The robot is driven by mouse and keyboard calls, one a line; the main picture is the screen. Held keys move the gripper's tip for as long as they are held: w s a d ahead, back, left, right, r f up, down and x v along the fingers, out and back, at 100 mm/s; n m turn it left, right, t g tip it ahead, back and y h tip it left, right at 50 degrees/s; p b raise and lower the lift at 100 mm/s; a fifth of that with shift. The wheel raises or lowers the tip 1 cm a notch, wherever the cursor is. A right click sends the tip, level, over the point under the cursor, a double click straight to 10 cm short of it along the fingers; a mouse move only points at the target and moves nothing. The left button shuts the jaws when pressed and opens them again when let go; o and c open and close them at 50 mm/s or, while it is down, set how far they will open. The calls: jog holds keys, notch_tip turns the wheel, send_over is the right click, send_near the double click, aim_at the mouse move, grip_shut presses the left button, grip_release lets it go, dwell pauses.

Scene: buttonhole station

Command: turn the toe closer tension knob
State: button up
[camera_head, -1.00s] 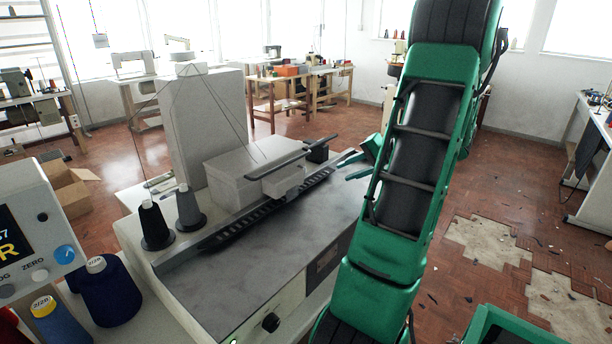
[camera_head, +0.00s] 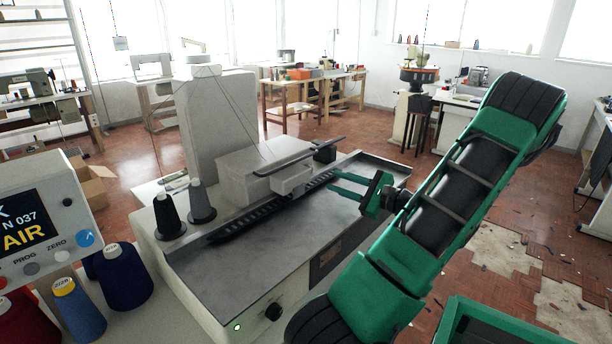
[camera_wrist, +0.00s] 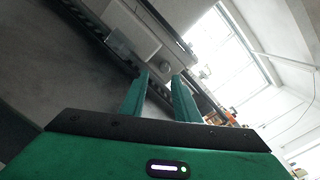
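My gripper (camera_head: 338,184) is open and empty, its two green fingers above the machine's grey bed plate (camera_head: 290,240), pointing left towards the sewing head. In the wrist view, the fingers (camera_wrist: 160,76) are apart. A small round grey knob-like part (camera_wrist: 166,67) on the pale machine body shows just beyond and between the fingertips, with no visible contact. I cannot tell whether it is the toe closer tension knob. A black knob (camera_head: 273,312) is on the machine's front face, well away from the gripper. The pale sewing head (camera_head: 243,172) stands beyond the bed.
Two dark thread cones (camera_head: 168,216) stand at the bed's left. A control panel (camera_head: 40,225) with a blue knob (camera_head: 85,238) and several thread spools (camera_head: 125,277) occupy the left front. A slotted dark rail (camera_head: 265,212) runs along the bed. Floor to the right is mostly open.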

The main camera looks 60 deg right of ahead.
jog(key=shift+s+d, duration=0.2)
jog(key=shift+d, duration=0.35)
jog(key=shift+w, duration=0.35)
jog(key=shift+h, duration=0.3)
jog(key=w, duration=1)
jog(key=shift+d+f, duration=0.1)
jog(key=shift+d, duration=0.25)
grip_shut()
